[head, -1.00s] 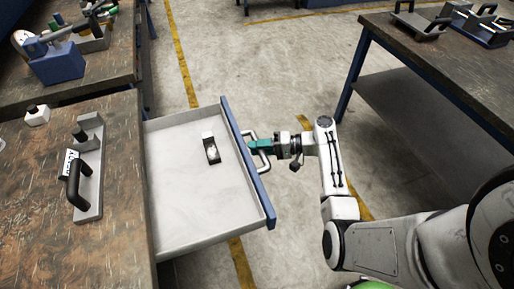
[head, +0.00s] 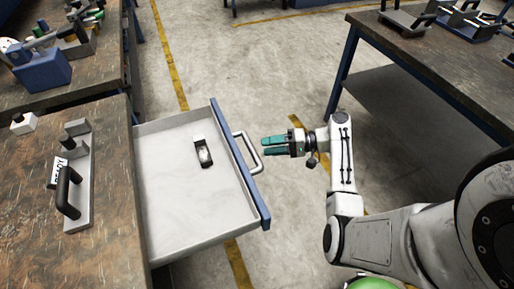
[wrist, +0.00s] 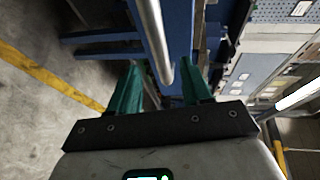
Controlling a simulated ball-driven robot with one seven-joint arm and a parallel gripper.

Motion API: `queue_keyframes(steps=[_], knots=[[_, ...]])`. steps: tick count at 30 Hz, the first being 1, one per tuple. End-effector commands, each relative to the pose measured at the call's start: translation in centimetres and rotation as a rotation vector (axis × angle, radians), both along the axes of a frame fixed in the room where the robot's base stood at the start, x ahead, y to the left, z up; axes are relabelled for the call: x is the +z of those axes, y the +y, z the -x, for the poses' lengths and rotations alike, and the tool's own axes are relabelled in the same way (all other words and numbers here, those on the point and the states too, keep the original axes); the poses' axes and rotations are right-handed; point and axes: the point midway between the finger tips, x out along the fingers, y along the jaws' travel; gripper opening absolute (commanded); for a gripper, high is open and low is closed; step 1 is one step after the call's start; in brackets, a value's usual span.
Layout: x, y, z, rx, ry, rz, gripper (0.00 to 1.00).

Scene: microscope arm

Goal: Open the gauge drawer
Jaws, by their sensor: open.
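The gauge drawer (head: 185,225) is pulled well out from the bench at the left, with a pale inside and a blue front panel (head: 238,165). A metal bar handle (head: 250,153) sticks out from the front panel. A small black and white item (head: 203,152) lies in the drawer. In the wrist view the handle bar (wrist: 155,45) shows ahead of the open fingertips (wrist: 160,75), nearer the right one.
The wooden bench (head: 50,240) at the left carries a grey fixture with a black handle (head: 68,190). A second bench (head: 440,60) with tools stands at the right. The concrete floor (head: 270,70) between them is clear.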

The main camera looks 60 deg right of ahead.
Motion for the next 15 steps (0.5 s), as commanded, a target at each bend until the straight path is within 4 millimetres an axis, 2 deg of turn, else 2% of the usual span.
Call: queue_keyframes(steps=[6,15], knots=[[0.6,-1.7,2.6,-0.003,-0.001,0.001,0.48],[0.8,-2.0,3.4,-0.001,-0.001,0.001,0.48]])
